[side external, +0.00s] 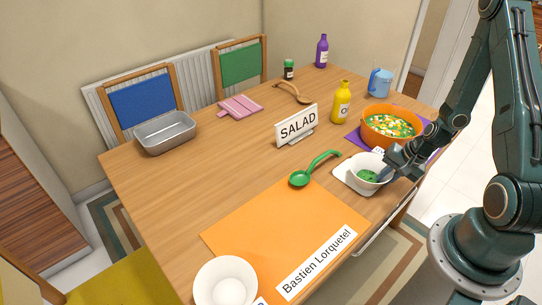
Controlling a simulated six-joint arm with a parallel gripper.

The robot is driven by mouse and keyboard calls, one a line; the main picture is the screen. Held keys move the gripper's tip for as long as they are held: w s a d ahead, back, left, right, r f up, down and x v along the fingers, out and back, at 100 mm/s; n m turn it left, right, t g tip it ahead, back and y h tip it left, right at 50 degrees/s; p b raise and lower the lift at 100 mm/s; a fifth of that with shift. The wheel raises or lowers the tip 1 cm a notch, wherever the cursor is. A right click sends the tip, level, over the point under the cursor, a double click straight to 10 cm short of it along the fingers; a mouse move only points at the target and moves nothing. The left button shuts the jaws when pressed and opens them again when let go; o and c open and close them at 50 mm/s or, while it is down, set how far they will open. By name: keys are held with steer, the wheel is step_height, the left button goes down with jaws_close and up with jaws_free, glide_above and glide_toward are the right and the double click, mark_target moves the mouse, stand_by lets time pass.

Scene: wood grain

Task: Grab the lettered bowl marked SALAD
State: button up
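The word SALAD shows on a white standing sign (297,126) in the middle of the table, not on a bowl. A larger orange bowl (377,138) with mixed food stands behind, on a purple mat. Another white bowl (225,286) is at the front left, seemingly empty.
A green ladle (318,167) lies left of the small bowl. An orange mat (275,233) bears a "Bastien Lorquetel" card (315,264). A yellow bottle (341,104), blue jug (380,82) and metal tray (167,132) stand farther back. The table's left middle is clear.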

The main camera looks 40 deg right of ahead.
jaws_close()
steer(key=shift+r, duration=0.2)
step_height(320, 180, up, 20)
steer(key=shift+f, duration=0.2)
stand_by(0.9)
stand_by(0.6)
